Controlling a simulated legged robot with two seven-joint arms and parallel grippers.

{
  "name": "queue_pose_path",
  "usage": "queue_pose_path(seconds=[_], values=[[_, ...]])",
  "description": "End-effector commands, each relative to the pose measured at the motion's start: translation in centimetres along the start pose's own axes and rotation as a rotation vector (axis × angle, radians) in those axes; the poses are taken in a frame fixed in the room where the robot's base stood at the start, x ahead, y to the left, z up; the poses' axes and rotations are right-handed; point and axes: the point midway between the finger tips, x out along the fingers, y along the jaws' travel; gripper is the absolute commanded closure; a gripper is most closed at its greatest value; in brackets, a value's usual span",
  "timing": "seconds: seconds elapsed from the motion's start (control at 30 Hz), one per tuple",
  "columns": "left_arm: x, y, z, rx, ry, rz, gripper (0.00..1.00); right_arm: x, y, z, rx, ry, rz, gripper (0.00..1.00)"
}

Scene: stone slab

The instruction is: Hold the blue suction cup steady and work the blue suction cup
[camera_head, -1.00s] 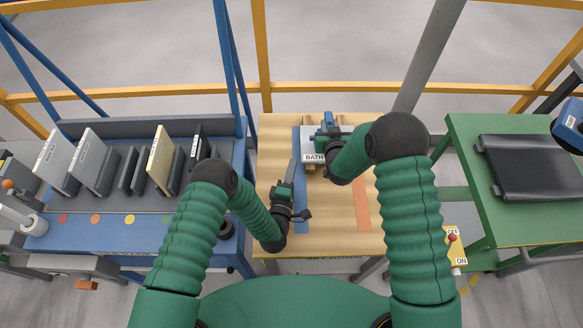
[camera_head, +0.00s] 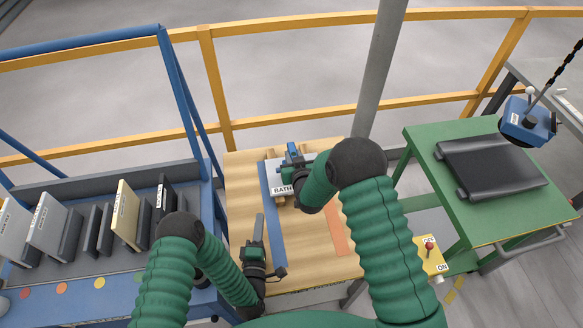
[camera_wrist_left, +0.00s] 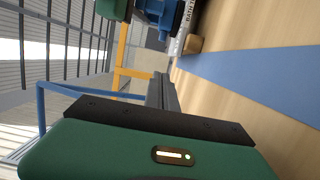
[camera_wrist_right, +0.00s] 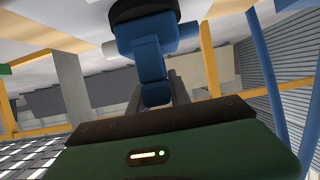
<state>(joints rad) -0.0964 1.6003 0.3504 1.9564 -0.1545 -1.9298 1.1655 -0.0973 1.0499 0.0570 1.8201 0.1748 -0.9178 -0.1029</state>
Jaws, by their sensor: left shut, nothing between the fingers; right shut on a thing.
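The blue suction cup (camera_head: 292,152) is over the white slab marked BATH (camera_head: 283,190) on the wooden table. In the right wrist view its blue body (camera_wrist_right: 155,40) rises from between the fingers to a dark round part at the top. My right gripper (camera_wrist_right: 152,92) is shut on it; in the head view my right arm partly hides the cup and slab. My left gripper (camera_head: 259,222) is shut and empty, left of the blue strip and nearer me than the slab. The left wrist view shows its closed fingers (camera_wrist_left: 162,92), apart from the cup (camera_wrist_left: 160,15).
The wooden table (camera_head: 310,262) has a blue strip (camera_head: 272,225) and an orange strip (camera_head: 342,238). A rack of upright slabs (camera_head: 125,215) stands left. A green table (camera_head: 490,215) with a dark slab (camera_head: 490,168) and a hanging blue device (camera_head: 528,122) are right. Yellow rails run behind.

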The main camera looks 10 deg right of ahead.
Motion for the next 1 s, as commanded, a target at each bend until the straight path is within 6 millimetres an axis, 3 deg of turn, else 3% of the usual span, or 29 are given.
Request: queue_pose_path(seconds=[0.1, 0.33, 0.37, 0.53, 0.87, 1.0], values=[[-1.1, -0.1, -0.1, 0.001, 0.001, -0.001, 1.00, 0.0, 0.1, 0.1, -0.001, -0.002, 0.002, 1.00], [-1.2, 0.0, -0.1, 0.001, 0.001, 0.000, 1.00, 0.0, 0.1, 0.1, -0.001, -0.002, 0.001, 1.00], [-1.2, 0.0, -0.1, 0.001, 0.001, 0.000, 1.00, 0.0, 0.1, 0.1, -0.001, -0.002, 0.001, 0.73], [-1.2, 0.0, -0.1, 0.000, 0.001, 0.001, 1.00, 0.0, 0.0, 0.0, 0.000, -0.001, 0.001, 0.51], [-1.2, 0.0, -0.1, 0.000, 0.001, 0.001, 1.00, -0.3, 0.0, 0.0, 0.000, 0.000, 0.000, 0.51], [-1.2, 0.0, 0.0, 0.000, 0.001, 0.001, 1.00, -2.4, -0.1, 0.0, 0.000, -0.003, -0.001, 0.51]])
